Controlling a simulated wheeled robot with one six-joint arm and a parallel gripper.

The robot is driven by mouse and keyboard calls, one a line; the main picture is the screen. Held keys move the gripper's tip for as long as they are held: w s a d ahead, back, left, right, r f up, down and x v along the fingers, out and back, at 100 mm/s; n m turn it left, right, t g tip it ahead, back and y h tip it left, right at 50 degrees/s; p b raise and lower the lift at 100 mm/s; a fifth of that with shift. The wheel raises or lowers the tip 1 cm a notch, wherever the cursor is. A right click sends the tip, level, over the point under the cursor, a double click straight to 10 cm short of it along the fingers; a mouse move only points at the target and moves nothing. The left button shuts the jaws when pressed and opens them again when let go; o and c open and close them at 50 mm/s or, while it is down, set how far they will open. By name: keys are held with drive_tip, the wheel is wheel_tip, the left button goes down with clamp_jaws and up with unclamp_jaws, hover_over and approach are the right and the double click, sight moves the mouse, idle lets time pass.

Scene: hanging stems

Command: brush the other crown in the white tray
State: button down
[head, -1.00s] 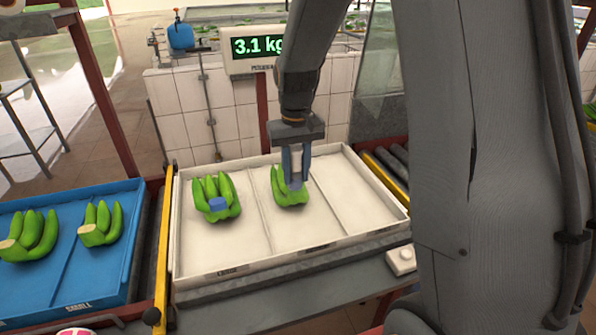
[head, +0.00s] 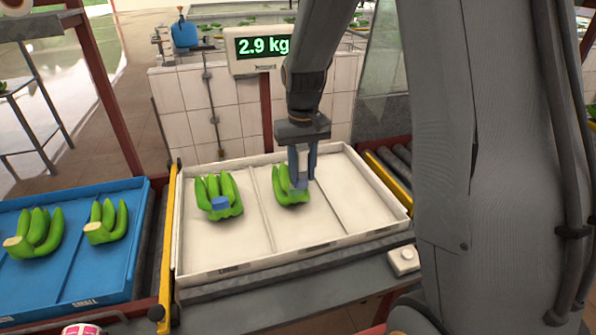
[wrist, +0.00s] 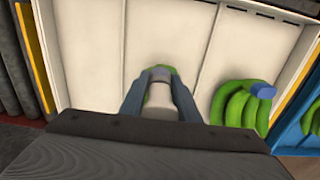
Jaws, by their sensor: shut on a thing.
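The white tray (head: 345,228) has three compartments. In its left compartment lies a green banana hand (head: 222,190) with a blue crown (head: 220,203); it also shows at the right of the wrist view (wrist: 240,100). The other banana hand (head: 281,186) lies in the middle compartment, largely hidden in the wrist view. My gripper (head: 301,182) is over this hand's right side, shut on the brush (wrist: 158,99), a pale cylinder with a grey-blue end. The brush end is at or just above the crown; I cannot tell whether it touches. The crown's colour is hidden.
A blue tray (head: 112,262) with two banana hands stands at the left, beyond a yellow rail (head: 167,250). A scale display (head: 262,47) behind reads 2.9 kg. Rollers (head: 385,172) lie at the right. The tray's right compartment is empty.

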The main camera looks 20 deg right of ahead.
sight(302, 149)
drive_tip(key=shift+a, duration=0.15)
drive_tip(key=shift+a+f, duration=0.1)
drive_tip(key=shift+a, duration=0.85)
drive_tip(key=shift+d, duration=0.15)
drive_tip(key=shift+d+p, duration=0.45)
drive_tip(key=shift+d, duration=0.5)
wheel_tip(302, 149, up, 9)
drive_tip(key=p, duration=0.7)
drive_tip(key=shift+f, duration=0.15)
drive_tip(key=shift+w+a+f+b, duration=0.15)
drive_tip(key=shift+f+b, duration=0.75)
drive_tip(key=shift+f, duration=1)
drive_tip(key=shift+s+a+f+b, duration=0.15)
drive_tip(key=shift+f+b, duration=0.7)
drive_tip(key=shift+f, duration=1)
